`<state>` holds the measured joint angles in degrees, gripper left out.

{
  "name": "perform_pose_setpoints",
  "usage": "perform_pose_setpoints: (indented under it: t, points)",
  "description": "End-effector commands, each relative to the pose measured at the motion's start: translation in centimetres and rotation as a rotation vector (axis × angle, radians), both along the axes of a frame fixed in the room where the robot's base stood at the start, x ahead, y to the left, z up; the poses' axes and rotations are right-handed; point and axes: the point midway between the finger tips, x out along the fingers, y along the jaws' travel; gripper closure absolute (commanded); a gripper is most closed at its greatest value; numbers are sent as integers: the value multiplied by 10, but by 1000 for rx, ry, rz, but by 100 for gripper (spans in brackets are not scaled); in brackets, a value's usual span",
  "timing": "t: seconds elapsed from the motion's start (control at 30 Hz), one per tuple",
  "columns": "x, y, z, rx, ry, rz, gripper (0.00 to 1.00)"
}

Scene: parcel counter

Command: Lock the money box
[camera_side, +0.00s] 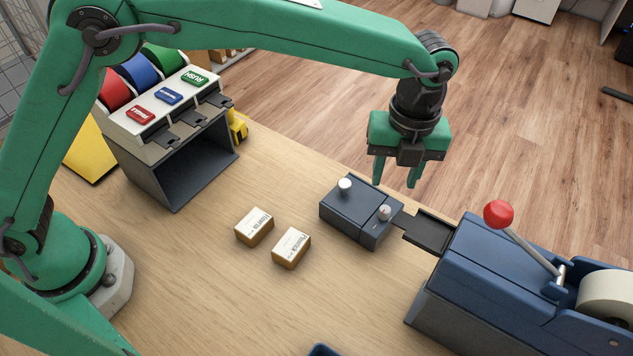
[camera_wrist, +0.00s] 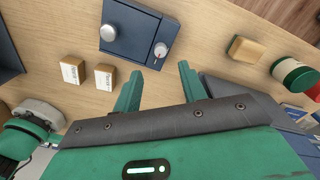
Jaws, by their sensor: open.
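The money box (camera_side: 350,222) is a dark blue-grey box on the wooden counter, right of centre in the side view. A pale round knob (camera_side: 344,186) and a smaller knob (camera_side: 384,212) stand on its top. In the wrist view the box (camera_wrist: 133,22) is at the top, with the large knob (camera_wrist: 109,33) at left and the small knob (camera_wrist: 160,50), which carries a red mark, at right. My gripper (camera_side: 394,185) is open and empty, pointing down above the box's rear right side. In the wrist view its fingertips (camera_wrist: 160,73) are apart, near the small knob's edge of the box.
Two small cartons (camera_side: 254,227) (camera_side: 291,248) lie left of the box. A dark plate (camera_side: 429,236) and a blue machine (camera_side: 490,262) with a red-balled lever (camera_side: 499,214) stand at right. A label dispenser (camera_side: 170,118) stands at back left. The front counter is mostly clear.

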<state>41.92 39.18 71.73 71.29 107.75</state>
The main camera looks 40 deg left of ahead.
Motion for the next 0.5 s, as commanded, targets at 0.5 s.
perform_pose_setpoints:
  t: [0.5]
  points:
    - [-1,-1,-17,3,3,-13,58]
